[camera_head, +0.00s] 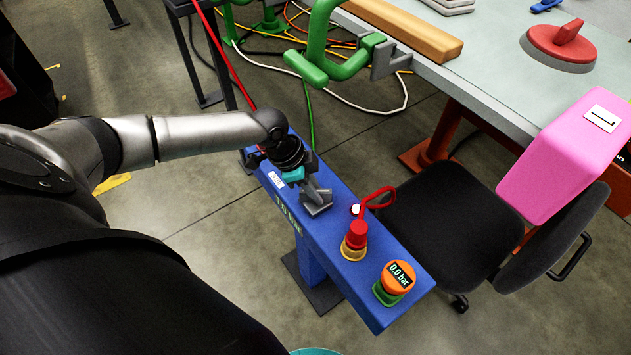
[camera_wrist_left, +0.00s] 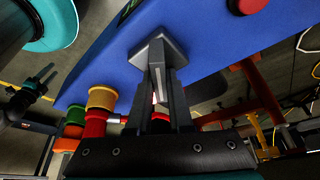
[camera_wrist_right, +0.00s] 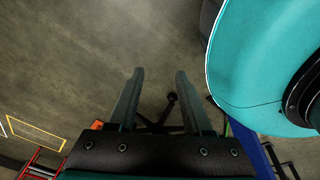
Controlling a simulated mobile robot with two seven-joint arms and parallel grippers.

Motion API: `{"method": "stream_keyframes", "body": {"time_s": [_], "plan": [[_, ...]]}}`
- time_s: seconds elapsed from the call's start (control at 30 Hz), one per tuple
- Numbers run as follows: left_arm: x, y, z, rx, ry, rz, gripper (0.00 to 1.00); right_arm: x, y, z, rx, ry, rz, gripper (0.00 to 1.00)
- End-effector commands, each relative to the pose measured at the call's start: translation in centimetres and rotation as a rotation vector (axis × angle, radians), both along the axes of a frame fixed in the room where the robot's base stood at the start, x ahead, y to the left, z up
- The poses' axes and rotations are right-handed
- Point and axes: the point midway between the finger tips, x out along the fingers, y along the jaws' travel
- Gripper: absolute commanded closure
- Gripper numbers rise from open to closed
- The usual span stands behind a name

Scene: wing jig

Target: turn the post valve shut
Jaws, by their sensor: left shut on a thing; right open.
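The blue post (camera_head: 330,245) has a long sloping top. A grey handle with a block-shaped end (camera_head: 317,208) stands on that top; I take it for the post valve's handle. My left gripper (camera_head: 312,190) is over it. In the left wrist view the left fingers (camera_wrist_left: 160,95) are shut on the handle's stem, with its grey block (camera_wrist_left: 150,49) against the blue face. The fingers hide part of the stem. The orange gauge (camera_head: 398,276) on the post reads 0.0 bar.
A red knob on a yellow base (camera_head: 356,240) and a red loop (camera_head: 379,198) stand near the handle. A black chair (camera_head: 430,215) and a pink box (camera_head: 560,155) are on the right. A workbench (camera_head: 490,80) with a green clamp (camera_head: 325,55) is behind. Cables lie on the floor.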

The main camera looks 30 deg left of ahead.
Motion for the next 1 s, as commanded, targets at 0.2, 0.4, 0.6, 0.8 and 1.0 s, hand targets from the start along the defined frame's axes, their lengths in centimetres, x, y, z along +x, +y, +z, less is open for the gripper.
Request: {"method": "stream_keyframes", "body": {"time_s": [0.2,0.4,0.6,0.8,1.0], "plan": [[0.1,-0.1,-0.1,-0.004,0.001,-0.202,1.0,0.0,0.0,-0.7,0.0,0.0,-0.001,0.5],[0.0,-0.2,-0.2,-0.005,0.001,-0.393,1.0,0.1,0.0,-1.4,0.001,-0.004,-0.004,0.5],[0.1,-0.2,-0.1,-0.006,0.0,-0.579,1.0,2.6,0.0,-1.1,-0.002,-0.026,-0.003,0.5],[0.0,-0.2,-0.1,-0.005,0.0,-0.744,1.0,3.7,1.0,-0.9,0.007,-0.024,-0.004,0.5],[0.0,-0.2,-0.1,-0.004,0.0,-0.866,1.0,4.4,1.7,-0.6,0.013,-0.022,-0.003,0.5]]}}
